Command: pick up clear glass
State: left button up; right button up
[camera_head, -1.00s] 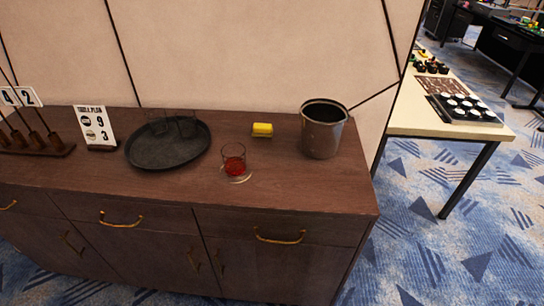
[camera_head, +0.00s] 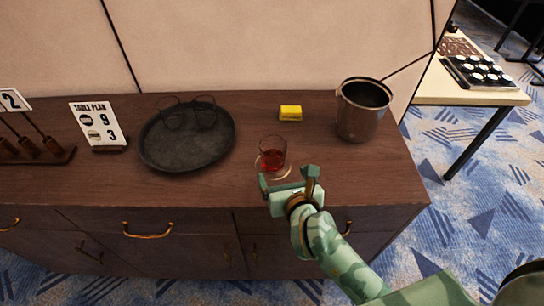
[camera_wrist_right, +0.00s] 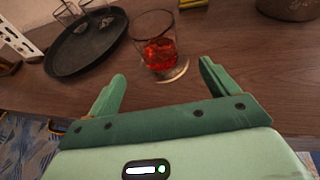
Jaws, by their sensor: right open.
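A clear glass with red liquid (camera_head: 272,152) stands upright on the brown sideboard, on or against a pale round coaster (camera_head: 284,173). It also shows in the right wrist view (camera_wrist_right: 159,50), ahead of and between my fingers. My right gripper (camera_head: 289,180) is open and empty just in front of the glass, apart from it; both fingers show in the wrist view (camera_wrist_right: 162,85). Two empty clear glasses, left (camera_head: 170,118) and right (camera_head: 205,115), stand on a dark round tray (camera_head: 185,152). My left gripper is not in view.
A metal bucket (camera_head: 358,120) stands right of the glass, and a yellow sponge-like block (camera_head: 291,113) lies behind it. A table plan sign (camera_head: 97,124) and a wooden rack (camera_head: 35,153) stand at the left. The sideboard's front edge runs below my gripper.

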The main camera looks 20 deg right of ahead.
aim_at(277, 164)
jog(key=x, duration=0.5)
jog(key=shift+w+d+b, duration=0.1)
jog(key=shift+w+b, duration=0.05)
jog(key=shift+b, duration=0.25)
jog(key=b+x, duration=0.1)
jog(key=x, duration=0.4)
jog(key=shift+w+r, duration=0.1)
jog(key=shift+w, duration=0.05)
jog(key=shift+r, duration=0.1)
jog(key=c, duration=1.3)
